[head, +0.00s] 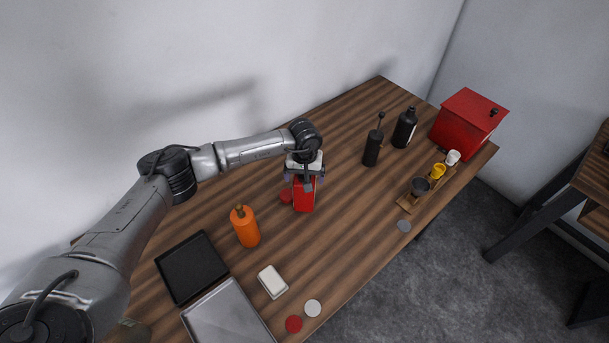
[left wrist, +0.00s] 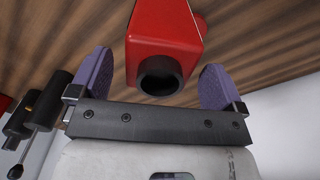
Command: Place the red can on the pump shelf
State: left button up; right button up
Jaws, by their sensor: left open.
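The red can (head: 304,198) stands on the wooden table near the middle of the head view. It is boxy, with a dark round spout that shows in the left wrist view (left wrist: 165,40). My left gripper (head: 305,178) is above it, pointing down. Its purple fingers (left wrist: 160,85) are open, one on each side of the can's top, with gaps visible. The gripper hides part of the can's top in the head view. I cannot tell which thing is the pump shelf. My right gripper is not in view.
An orange bottle (head: 245,227) stands left of the can. A black pump bottle (head: 373,149), a black bottle (head: 405,128) and a red box (head: 467,124) are toward the right. A wooden rack (head: 409,205) holds small cups. A black tray (head: 192,268) lies front left.

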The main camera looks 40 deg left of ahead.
pick_arm(q)
jog(key=shift+r, duration=0.2)
notch_tip(320, 180, up, 10)
jog(key=b, duration=0.1)
jog(key=shift+r, duration=0.15)
jog(key=shift+o, duration=0.5)
jog(key=shift+r, duration=0.8)
jog(key=shift+d, duration=0.1)
